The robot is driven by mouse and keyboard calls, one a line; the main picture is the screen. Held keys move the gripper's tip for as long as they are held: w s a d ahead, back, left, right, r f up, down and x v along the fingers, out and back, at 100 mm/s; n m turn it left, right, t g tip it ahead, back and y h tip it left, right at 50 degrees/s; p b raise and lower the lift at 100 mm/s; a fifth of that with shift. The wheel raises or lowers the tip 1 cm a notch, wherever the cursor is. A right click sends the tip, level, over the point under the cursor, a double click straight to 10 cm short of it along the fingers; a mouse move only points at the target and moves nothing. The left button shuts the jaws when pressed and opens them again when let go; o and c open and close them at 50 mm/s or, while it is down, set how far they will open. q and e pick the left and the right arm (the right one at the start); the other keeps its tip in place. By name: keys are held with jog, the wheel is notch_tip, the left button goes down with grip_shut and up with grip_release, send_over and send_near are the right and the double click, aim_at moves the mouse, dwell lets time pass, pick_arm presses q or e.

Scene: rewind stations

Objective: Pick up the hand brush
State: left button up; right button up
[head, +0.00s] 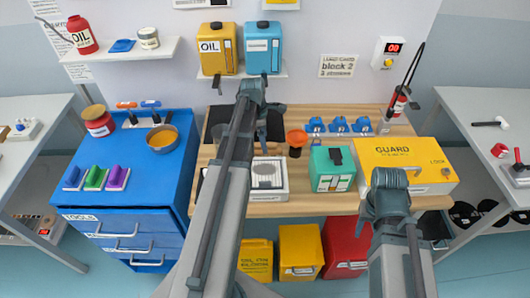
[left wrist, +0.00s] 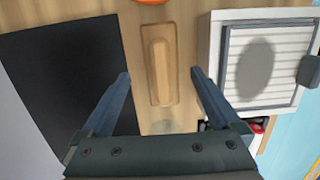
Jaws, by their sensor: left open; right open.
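A pale wooden piece with a raised long grip, which looks like the hand brush (left wrist: 160,70), lies on the wooden bench top in the left wrist view. My left gripper (left wrist: 160,85) is open, with one finger on each side of the brush and a gap to each. Nothing is held. In the head view my left arm covers that spot, so the brush is hidden there. My right gripper (head: 388,190) is over the front right of the bench, by the yellow guard box; its fingers are hard to make out and no held thing shows.
A black mat (left wrist: 65,85) lies left of the brush, and a white louvred box (left wrist: 213,65) stands close on its right. A green box (head: 333,170), a yellow guard box (head: 405,155) and blue clamps (head: 338,124) fill the bench's right side. A blue drawer cabinet (head: 118,215) stands left.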

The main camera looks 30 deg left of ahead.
pick_arm(q)
jog(key=f+b, duration=0.4)
jog(key=f, duration=0.1)
jog(key=shift+d, duration=0.2)
jog(key=shift+r, duration=0.1)
jog(key=c, duration=1.5)
jog(key=shift+c, duration=0.2)
jog(key=shift+r, duration=0.25)
notch_tip(320, 180, up, 28)
jog(key=p, duration=2.8)
jog(key=shift+f, duration=0.2)
